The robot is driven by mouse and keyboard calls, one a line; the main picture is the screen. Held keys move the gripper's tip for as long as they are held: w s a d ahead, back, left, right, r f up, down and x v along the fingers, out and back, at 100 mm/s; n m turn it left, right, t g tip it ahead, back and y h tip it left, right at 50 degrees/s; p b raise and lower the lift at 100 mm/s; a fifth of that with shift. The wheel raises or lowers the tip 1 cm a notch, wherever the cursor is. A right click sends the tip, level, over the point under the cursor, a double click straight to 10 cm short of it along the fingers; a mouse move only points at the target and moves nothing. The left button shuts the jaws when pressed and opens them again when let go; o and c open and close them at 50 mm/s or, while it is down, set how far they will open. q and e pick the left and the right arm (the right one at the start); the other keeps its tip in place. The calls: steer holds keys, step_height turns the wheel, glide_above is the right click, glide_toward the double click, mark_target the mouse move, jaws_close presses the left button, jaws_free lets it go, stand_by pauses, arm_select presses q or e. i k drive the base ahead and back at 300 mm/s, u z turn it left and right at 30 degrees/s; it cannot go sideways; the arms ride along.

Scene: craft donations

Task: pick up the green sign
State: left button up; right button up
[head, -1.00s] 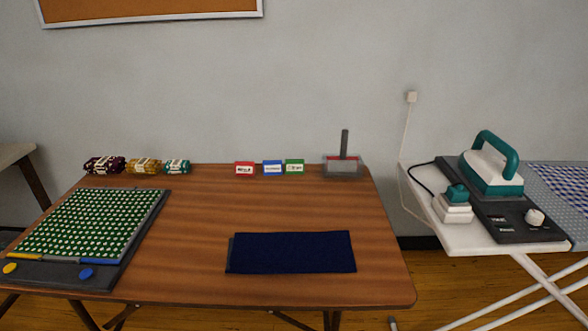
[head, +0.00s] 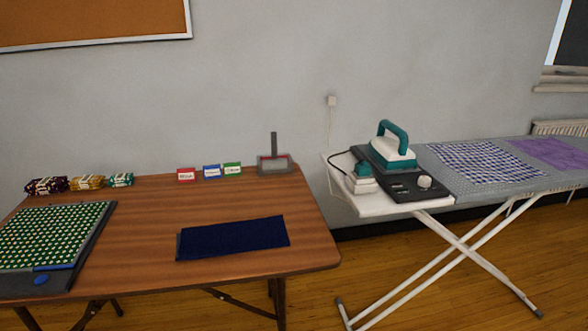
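The green sign (head: 232,169) is a small upright card with a white label, standing near the back edge of the wooden table (head: 150,229). It is the rightmost of three signs, close beside the blue sign (head: 211,172), with the red sign (head: 186,175) further left. The writing on it is too small to read. Neither of my grippers shows in the head view.
A grey lint brush or holder (head: 274,165) stands right of the green sign. A dark blue folded cloth (head: 233,238) lies in front. The ironing board (head: 392,207) with an iron (head: 393,150) stands right.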

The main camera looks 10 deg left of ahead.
mark_target(234, 168)
steer(key=z, duration=0.7)
steer(key=i, duration=1)
steer(key=u, duration=1.95)
